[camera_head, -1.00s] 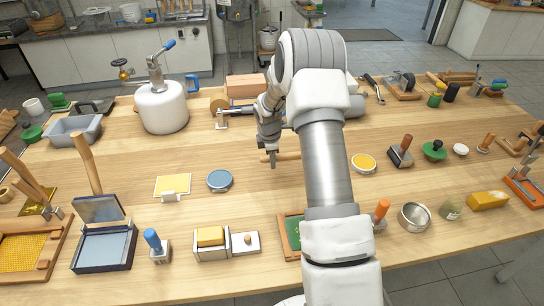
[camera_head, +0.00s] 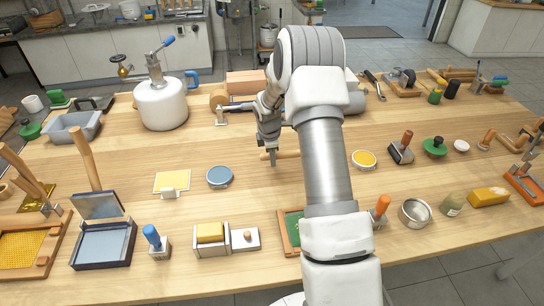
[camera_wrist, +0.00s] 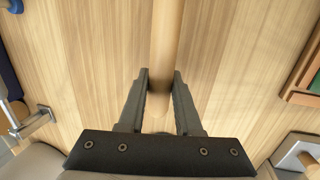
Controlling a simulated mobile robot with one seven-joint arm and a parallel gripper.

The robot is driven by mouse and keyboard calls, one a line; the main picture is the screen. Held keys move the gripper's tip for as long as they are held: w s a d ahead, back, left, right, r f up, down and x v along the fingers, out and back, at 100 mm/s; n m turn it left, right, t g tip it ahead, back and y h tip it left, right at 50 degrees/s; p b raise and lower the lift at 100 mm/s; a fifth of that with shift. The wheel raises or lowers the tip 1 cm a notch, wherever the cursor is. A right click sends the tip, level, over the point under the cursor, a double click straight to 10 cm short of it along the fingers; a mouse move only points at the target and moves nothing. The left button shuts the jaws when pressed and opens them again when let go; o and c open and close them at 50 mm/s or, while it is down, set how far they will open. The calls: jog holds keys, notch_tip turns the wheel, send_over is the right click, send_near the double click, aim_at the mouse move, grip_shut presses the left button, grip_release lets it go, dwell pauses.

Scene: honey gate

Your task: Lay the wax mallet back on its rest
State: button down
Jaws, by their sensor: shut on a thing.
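The wax mallet shows as a round pale wooden handle (camera_head: 288,155) lying level close above or on the table, which I cannot tell. My gripper (camera_head: 273,163) points down and is shut on the handle near its left end. In the wrist view the handle (camera_wrist: 166,45) runs straight away from between the fingertips (camera_wrist: 160,80). The mallet's far end is hidden behind my arm in the head view and leaves the wrist view at the top. I cannot tell which thing is the mallet's rest.
A metal bracket (camera_head: 221,117) stands behind and left of my gripper. A blue round tin (camera_head: 220,177) lies to the left, and a green board with a wooden frame (camera_head: 291,229) is nearer. A yellow dish (camera_head: 363,160) is right of my arm. Bare table surrounds the gripper.

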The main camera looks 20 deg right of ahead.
jog(key=shift+b+x, duration=0.65)
jog(key=shift+x, duration=0.25)
jog(key=c, duration=0.5)
grip_release()
jog(key=shift+s+a, duration=0.1)
jog(key=shift+s, duration=0.05)
jog(key=shift+p+v, duration=2.55)
jog(key=shift+v, duration=1.45)
